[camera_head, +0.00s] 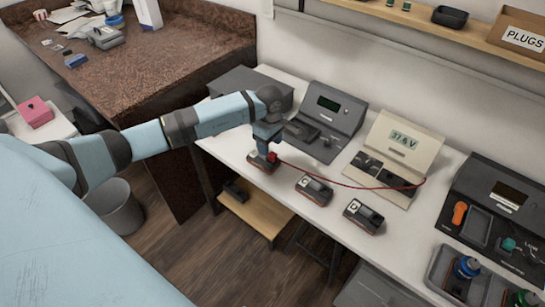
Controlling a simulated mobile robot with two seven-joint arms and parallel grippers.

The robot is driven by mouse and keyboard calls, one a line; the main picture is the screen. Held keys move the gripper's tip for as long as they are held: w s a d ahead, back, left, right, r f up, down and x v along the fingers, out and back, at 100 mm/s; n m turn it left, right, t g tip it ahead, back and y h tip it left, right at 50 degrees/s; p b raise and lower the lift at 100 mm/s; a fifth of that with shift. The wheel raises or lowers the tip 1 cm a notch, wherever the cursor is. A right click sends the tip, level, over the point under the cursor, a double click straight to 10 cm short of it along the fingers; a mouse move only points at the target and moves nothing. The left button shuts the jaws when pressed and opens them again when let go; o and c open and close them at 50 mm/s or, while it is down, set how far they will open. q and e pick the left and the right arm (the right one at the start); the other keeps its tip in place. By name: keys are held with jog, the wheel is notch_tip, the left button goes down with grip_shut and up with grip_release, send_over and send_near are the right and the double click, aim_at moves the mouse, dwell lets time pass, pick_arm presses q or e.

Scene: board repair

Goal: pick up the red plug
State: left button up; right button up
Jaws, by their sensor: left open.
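The red plug (273,156) sits at the left end of a red cable (345,185) that runs across the white table to the beige meter. The plug is at or just above the leftmost small black device (262,163); I cannot tell if it touches it. My left gripper (268,146) points down right over the plug. Its jaws are open, with the fingertips at the plug and partly hiding it. My right gripper is not in view.
The beige meter (418,133) reads about 37.6 V. Two more small black devices (315,190), (364,216) lie along the table's front edge. A dark instrument (335,107) stands behind my gripper. A grey tray with bottles (445,270) is at right.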

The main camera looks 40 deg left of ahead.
aim_at(271, 153)
pick_arm(q)
jog(key=f, duration=0.5)
jog(key=shift+w+d+f, duration=0.15)
jog(key=shift+d, duration=0.05)
jog(key=shift+c, duration=0.2)
grip_shut()
